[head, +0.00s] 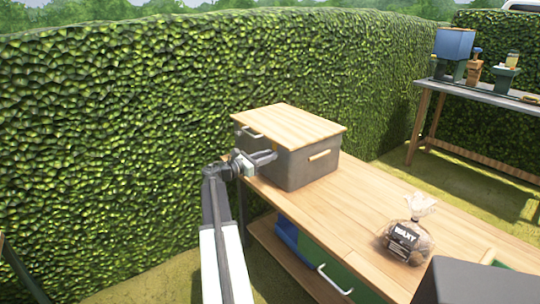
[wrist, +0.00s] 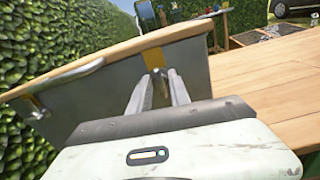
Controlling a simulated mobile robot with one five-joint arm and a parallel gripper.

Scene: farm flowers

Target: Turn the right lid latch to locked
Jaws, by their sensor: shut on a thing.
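A grey box (head: 300,168) with a wooden lid (head: 290,122) stands on the wooden bench. In the wrist view, its grey face (wrist: 95,92) lies ahead of me under the lid edge (wrist: 100,48). The right latch (wrist: 158,88) is a small dark metal piece by a yellow patch (wrist: 153,58); its exact turn is hard to tell. My gripper (wrist: 160,100) is shut on this latch, its fingers hiding part of it. In the head view, my gripper (head: 268,158) reaches the box's left face. A left latch (wrist: 40,106) shows at the far left of that face.
A metal handle (wrist: 62,78) juts from the lid near the left latch. A labelled bag (head: 405,240) stands on the bench (head: 345,205). A tall hedge (head: 150,120) rises close behind. A second table (head: 490,92) stands at the back right.

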